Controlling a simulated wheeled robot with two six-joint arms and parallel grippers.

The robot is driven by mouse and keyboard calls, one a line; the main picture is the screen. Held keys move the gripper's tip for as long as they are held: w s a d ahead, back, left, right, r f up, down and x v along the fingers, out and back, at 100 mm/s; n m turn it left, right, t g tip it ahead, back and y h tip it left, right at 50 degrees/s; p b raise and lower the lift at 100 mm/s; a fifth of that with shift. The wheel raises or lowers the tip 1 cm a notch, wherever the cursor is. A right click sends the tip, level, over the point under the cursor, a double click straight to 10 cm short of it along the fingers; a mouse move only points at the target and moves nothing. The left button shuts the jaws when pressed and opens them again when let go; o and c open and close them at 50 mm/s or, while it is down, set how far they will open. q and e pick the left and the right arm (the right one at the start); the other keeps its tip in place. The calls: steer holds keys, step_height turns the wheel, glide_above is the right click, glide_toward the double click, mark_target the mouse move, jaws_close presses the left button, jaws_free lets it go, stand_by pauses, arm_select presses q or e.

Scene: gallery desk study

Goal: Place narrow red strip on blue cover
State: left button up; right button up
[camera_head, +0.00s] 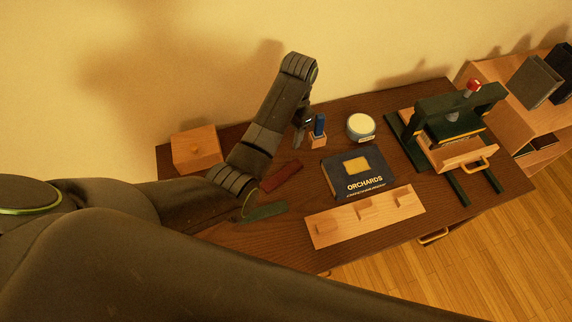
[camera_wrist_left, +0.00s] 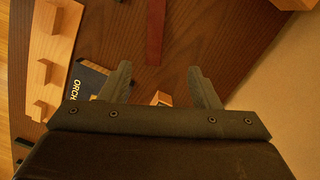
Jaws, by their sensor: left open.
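The narrow red strip (camera_head: 282,177) lies flat on the dark desk, left of the blue cover. It also shows at the top of the left wrist view (camera_wrist_left: 155,32). The blue cover (camera_head: 340,181), lettered ORCHARDS with a yellow panel, lies flat on the desk. Part of it shows in the left wrist view (camera_wrist_left: 88,82); the rest is hidden by my gripper. My left gripper (camera_head: 303,137) is above the back of the desk, behind the strip. Its fingers (camera_wrist_left: 160,75) are apart with nothing held. My right gripper is not in view.
A small wooden block with a blue piece (camera_head: 318,130) stands close to my left gripper. A round jar (camera_head: 361,126), a green press (camera_head: 450,115), a wooden box (camera_head: 196,149), a green strip (camera_head: 262,211) and a pegged wooden board (camera_head: 340,226) surround the cover.

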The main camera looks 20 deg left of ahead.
arm_select(q)
step_height(320, 180, down, 5)
steer(key=s+b, duration=0.2)
steer(key=b, duration=0.4)
glide_above(283, 174)
steer(key=f, duration=0.5)
steer(key=shift+w+a+f, duration=0.1)
steer(key=shift+w+f, duration=0.25)
steer(key=shift+f, duration=0.55)
steer(key=shift+s+f, duration=0.15)
steer(key=shift+f, duration=1.1)
steer(key=shift+s+f, duration=0.15)
steer(key=shift+f, duration=1.1)
steer(key=c, duration=1.2)
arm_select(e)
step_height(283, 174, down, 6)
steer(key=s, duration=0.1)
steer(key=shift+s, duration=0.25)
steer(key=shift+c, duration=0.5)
arm_select(q)
steer(key=shift+o, duration=0.2)
step_height(283, 174, up, 10)
steer(key=shift+f, duration=0.2)
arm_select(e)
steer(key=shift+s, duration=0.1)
